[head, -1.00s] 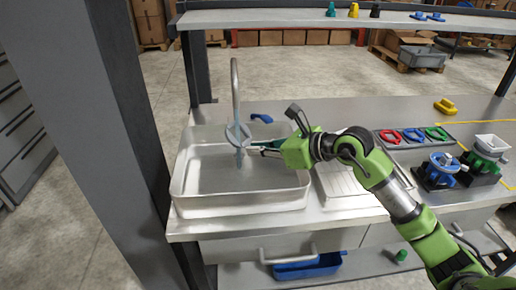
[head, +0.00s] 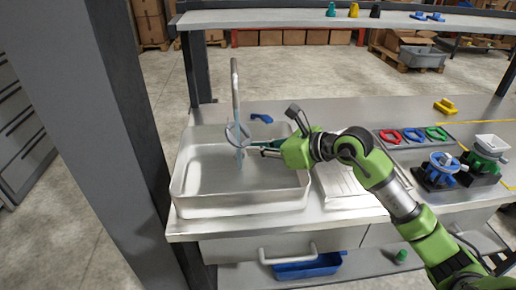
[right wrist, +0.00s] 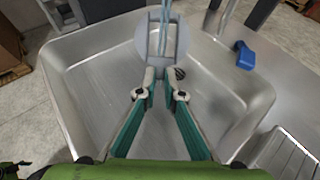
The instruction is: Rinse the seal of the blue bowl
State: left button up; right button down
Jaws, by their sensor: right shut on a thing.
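A pale grey ring, the seal (head: 231,134), is in the jaws of my right gripper (head: 254,148), over the sink (head: 183,192). It hangs under the spout of the tap (head: 235,85), in the stream of water (head: 239,158). In the right wrist view, the seal (right wrist: 142,46) is a grey disc-like ring at the tips of my right gripper (right wrist: 165,82), with water running across it. A blue piece on a black base (head: 440,170) stands on the counter at the right; I cannot tell whether it is the blue bowl. My left gripper is out of view.
A blue tap lever (head: 261,118) is behind the sink. A tray (head: 428,143) with red, blue and green rings lies right of my arm. A green unit with a pale hopper (head: 491,143) stands at the far right. A ribbed drainboard (head: 340,180) adjoins the sink.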

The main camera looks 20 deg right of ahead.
jog(key=shift+s, duration=0.1)
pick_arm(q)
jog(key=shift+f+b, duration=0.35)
pick_arm(e)
jog(key=s+a+r, duration=0.1)
jog(key=s+a, duration=0.1)
jog(key=s, duration=0.6)
jog(key=shift+s+a+r, duration=0.25)
